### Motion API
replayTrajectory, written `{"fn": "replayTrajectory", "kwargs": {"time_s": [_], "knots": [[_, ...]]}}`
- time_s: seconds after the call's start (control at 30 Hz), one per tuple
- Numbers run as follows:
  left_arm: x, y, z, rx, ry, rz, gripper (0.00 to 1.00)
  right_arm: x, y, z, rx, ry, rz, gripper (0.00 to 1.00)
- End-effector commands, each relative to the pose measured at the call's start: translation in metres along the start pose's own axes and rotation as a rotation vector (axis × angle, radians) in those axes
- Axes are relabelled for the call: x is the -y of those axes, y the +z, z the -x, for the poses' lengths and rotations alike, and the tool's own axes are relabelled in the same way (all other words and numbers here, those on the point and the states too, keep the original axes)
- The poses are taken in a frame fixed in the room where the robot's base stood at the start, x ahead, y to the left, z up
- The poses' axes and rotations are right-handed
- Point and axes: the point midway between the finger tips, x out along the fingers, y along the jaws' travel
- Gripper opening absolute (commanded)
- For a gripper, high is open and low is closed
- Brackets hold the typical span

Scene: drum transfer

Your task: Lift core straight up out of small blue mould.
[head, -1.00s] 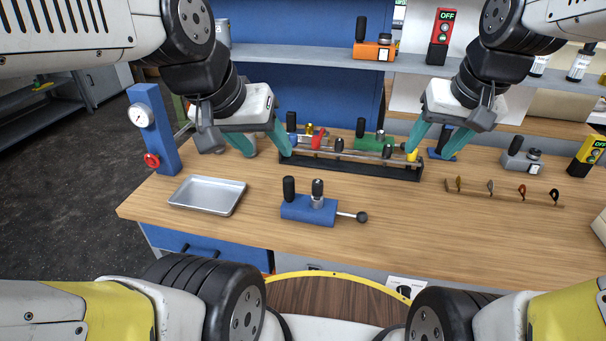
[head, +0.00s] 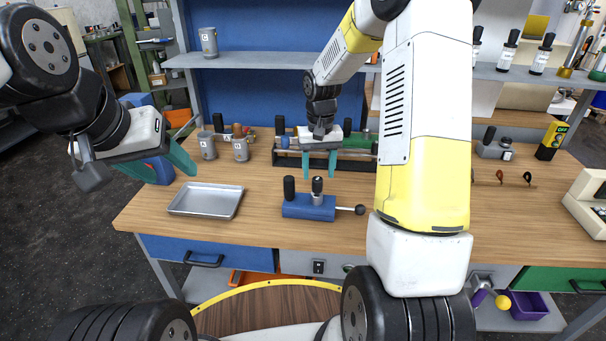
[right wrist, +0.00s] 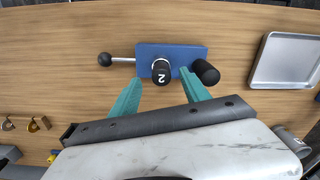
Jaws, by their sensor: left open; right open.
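The small blue mould (head: 302,208) sits on the wooden table in front of the rack, its ball-ended lever pointing right. The core (head: 317,190), a grey cylinder with a black top, stands upright in it; a black post (head: 289,188) stands to its left. My right gripper (head: 319,176) is open and empty, above and behind the mould. My left gripper (head: 174,170) is open and empty, above the table's left side.
A metal tray (head: 206,199) lies left of the mould. Grey canisters (head: 240,150) stand at the back left. The table right of the lever is partly hidden by my right arm.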

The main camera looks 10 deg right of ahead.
Motion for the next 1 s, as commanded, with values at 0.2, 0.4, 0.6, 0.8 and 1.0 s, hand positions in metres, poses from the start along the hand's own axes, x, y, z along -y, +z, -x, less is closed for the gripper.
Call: {"fn": "replayTrajectory", "kwargs": {"time_s": [0.2,0.4,0.6,0.8,1.0], "knots": [[0.000,0.000,0.000,0.000,0.000,0.000,0.56,0.002,-0.002,-0.030,0.002,0.000,0.001,0.54],[0.000,0.000,0.000,0.000,0.000,0.000,0.56,0.002,-0.003,-0.053,0.000,0.000,0.000,0.54],[0.000,0.000,0.000,0.000,0.000,0.000,0.56,0.002,-0.003,-0.056,-0.001,0.000,0.000,0.54],[0.000,0.000,0.000,0.000,0.000,0.000,0.56,0.002,-0.003,-0.055,-0.002,0.000,0.000,0.29],[0.000,0.000,0.000,0.000,0.000,0.000,0.56,0.003,-0.003,-0.055,-0.002,0.000,0.000,0.00]]}}
